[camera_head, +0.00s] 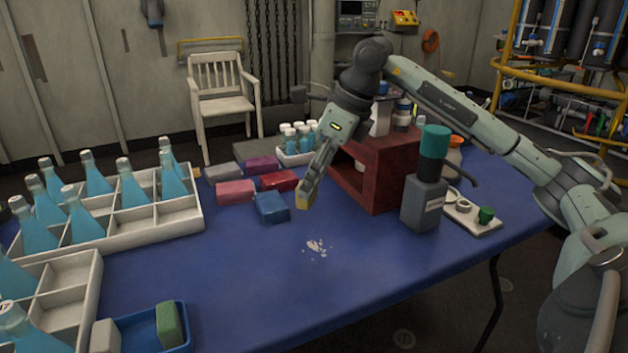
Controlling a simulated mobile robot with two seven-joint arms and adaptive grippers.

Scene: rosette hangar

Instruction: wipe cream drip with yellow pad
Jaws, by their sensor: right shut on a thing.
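The cream drip (316,247) is a pale, broken splatter on the blue table, near the middle of the picture. My right gripper (309,192) reaches down from the upper right and is shut on the yellow pad (304,200). The pad is just beyond the drip and apart from it in the picture; I cannot tell whether it touches the table. The gripper's fingers hide part of the pad. My left gripper is not in view.
A blue block (271,207) and several red, purple and grey blocks lie left of the pad. A dark red box (378,170) and a grey bottle (424,203) stand right. White crates (150,235) of blue flasks stand left. The table (250,280) is clear around the drip.

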